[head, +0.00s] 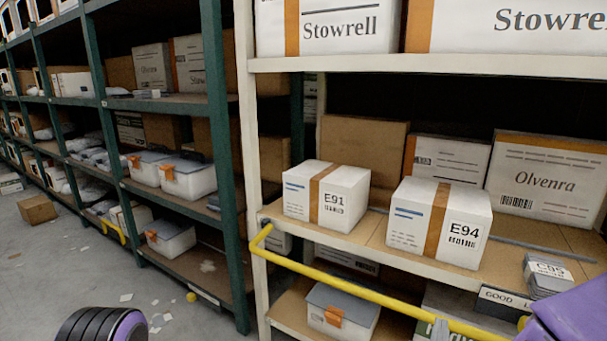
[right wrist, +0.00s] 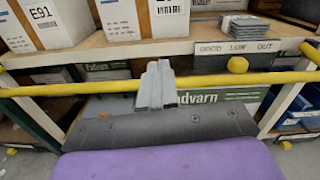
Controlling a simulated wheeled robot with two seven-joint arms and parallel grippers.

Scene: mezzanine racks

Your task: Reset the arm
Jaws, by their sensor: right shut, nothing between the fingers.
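My right gripper (right wrist: 157,85) is shut and empty in the right wrist view, its grey fingers together in front of the yellow rail (right wrist: 90,89). I cannot tell whether the fingers touch the rail. My left gripper is not in view; a black and purple part of mine shows at the bottom left of the head view.
White boxes E91 (head: 326,195) and E94 (head: 438,222) stand upright on the shelf (head: 375,241) behind the rail. Grey packets (head: 548,275) lie to their right. Green racks (head: 222,150) line the left. The aisle floor (head: 60,270) has paper scraps and a carton (head: 37,208).

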